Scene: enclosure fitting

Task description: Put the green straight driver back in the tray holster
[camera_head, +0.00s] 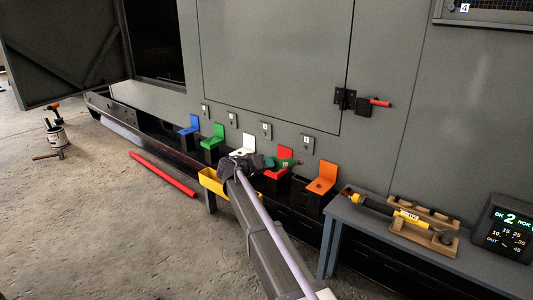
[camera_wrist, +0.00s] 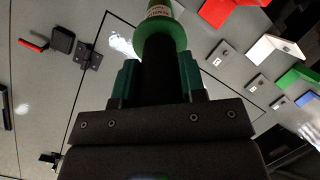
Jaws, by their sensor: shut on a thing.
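The green driver (camera_head: 287,163) is held at the end of my arm, in front of the red bracket in the head view. My gripper (camera_head: 266,162) is shut on it. In the wrist view the green driver (camera_wrist: 163,32) sticks out beyond my gripper (camera_wrist: 158,78), with a dark part of it between the two green-sided fingers. Its far end is cut off by the frame's top edge. A yellow tray (camera_head: 206,183) stands below and left of my gripper, partly hidden by my arm. I cannot make out a holster in it.
Blue (camera_head: 195,121), green (camera_head: 219,130), white (camera_head: 249,141), red (camera_head: 286,153) and orange (camera_head: 327,171) brackets line the enclosure's foot. A grey bench (camera_head: 349,215) at right holds a wooden rack (camera_head: 443,220) with a yellow tool (camera_head: 385,208). A red bar (camera_head: 162,173) lies on open floor.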

